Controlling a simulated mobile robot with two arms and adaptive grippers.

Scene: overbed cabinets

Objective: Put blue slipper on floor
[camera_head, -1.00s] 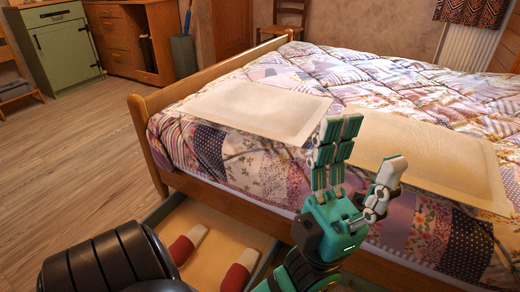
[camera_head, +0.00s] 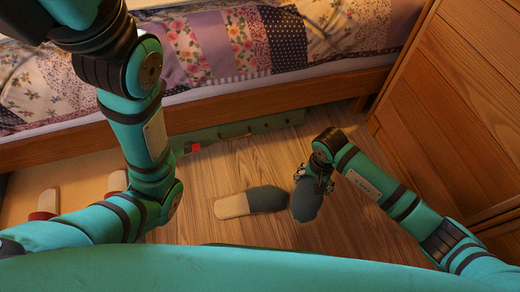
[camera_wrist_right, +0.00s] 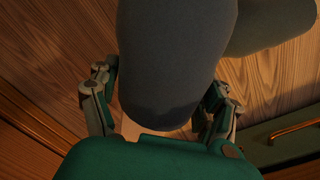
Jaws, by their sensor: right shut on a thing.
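A blue-grey slipper (camera_head: 307,199) hangs in my right gripper (camera_head: 322,176), which is shut on it low over the wooden floor. In the right wrist view the held slipper (camera_wrist_right: 175,60) fills the middle between the fingers of my right gripper (camera_wrist_right: 162,108). I cannot tell whether its toe touches the floor. The matching slipper (camera_head: 250,201) lies flat on the floor just to its left, toe to the right. It also shows in the right wrist view (camera_wrist_right: 262,25). My left arm crosses the left side; its gripper is outside the frame.
The bed's wooden rail (camera_head: 240,110) runs across above, with a green case (camera_head: 240,131) at its foot. Red-and-white slippers (camera_head: 46,204) lie at the left in a drawer-like tray. A wooden cabinet (camera_head: 450,110) stands close on the right. Floor around the slippers is clear.

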